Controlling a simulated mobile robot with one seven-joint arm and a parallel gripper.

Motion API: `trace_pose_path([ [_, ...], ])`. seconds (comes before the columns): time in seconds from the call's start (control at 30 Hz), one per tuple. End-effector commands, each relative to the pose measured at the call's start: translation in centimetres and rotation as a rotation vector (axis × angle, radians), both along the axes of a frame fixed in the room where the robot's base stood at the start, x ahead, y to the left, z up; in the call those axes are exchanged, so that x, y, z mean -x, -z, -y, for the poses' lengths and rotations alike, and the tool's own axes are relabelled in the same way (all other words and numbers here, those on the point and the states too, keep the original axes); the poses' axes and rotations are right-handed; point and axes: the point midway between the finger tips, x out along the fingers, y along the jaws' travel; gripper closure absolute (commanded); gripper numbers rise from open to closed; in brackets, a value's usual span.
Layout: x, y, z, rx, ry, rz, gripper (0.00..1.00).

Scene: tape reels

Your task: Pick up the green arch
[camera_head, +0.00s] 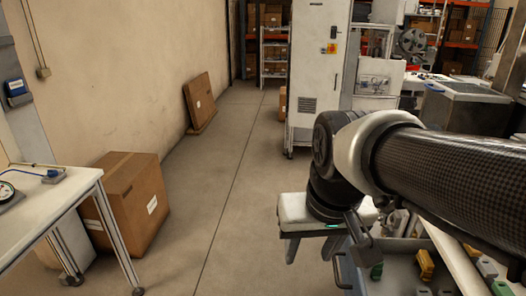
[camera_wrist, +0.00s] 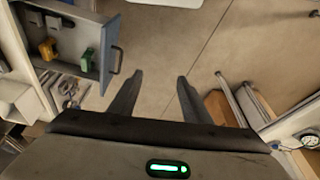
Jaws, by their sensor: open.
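A small green piece (camera_wrist: 87,62), which looks like the green arch, sits in an open grey drawer (camera_wrist: 106,45) at the upper left of the wrist view. Its shape is too small to make out fully. In the head view a green piece (camera_head: 376,271) shows low in the drawer, just below my gripper and partly hidden. My gripper (camera_wrist: 160,76) is open and empty, with bare floor between its fingers. The green piece lies to the left of the fingers in the wrist view, apart from them.
Yellow pieces (camera_wrist: 48,48) share the drawer. The drawer's handle (camera_wrist: 116,60) sticks out towards my fingers. A cardboard box (camera_head: 128,201) and a white table (camera_head: 50,205) stand at the left. The floor (camera_head: 225,180) between is clear.

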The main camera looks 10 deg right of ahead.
Motion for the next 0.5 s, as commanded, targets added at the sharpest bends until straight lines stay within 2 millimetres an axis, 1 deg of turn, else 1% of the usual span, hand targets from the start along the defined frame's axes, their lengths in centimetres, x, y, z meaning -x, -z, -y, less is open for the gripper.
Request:
trace_pose_path([
  [0.03, -0.5, -0.3, 0.0, -0.008, 0.012, -0.048, 0.56],
  [0.1, -1.4, 0.0, 0.0, -0.020, 0.030, -0.109, 0.56],
  [0.17, -2.6, 0.3, 0.5, -0.027, 0.047, -0.158, 0.56],
  [0.23, -5.0, 0.8, 2.5, -0.025, 0.072, -0.197, 0.56],
  [0.27, -6.3, 1.0, 3.9, -0.023, 0.082, -0.209, 0.56],
  [0.3, -8.1, 1.3, 6.2, -0.015, 0.096, -0.220, 0.56],
  [0.37, -10.5, 2.0, 9.9, -0.010, 0.112, -0.237, 0.56],
  [0.4, -11.8, 2.5, 12.4, -0.007, 0.123, -0.248, 0.56],
  [0.47, -13.3, 3.5, 16.1, -0.008, 0.137, -0.264, 0.56],
  [0.5, -14.1, 4.2, 18.4, -0.010, 0.146, -0.272, 0.56],
])
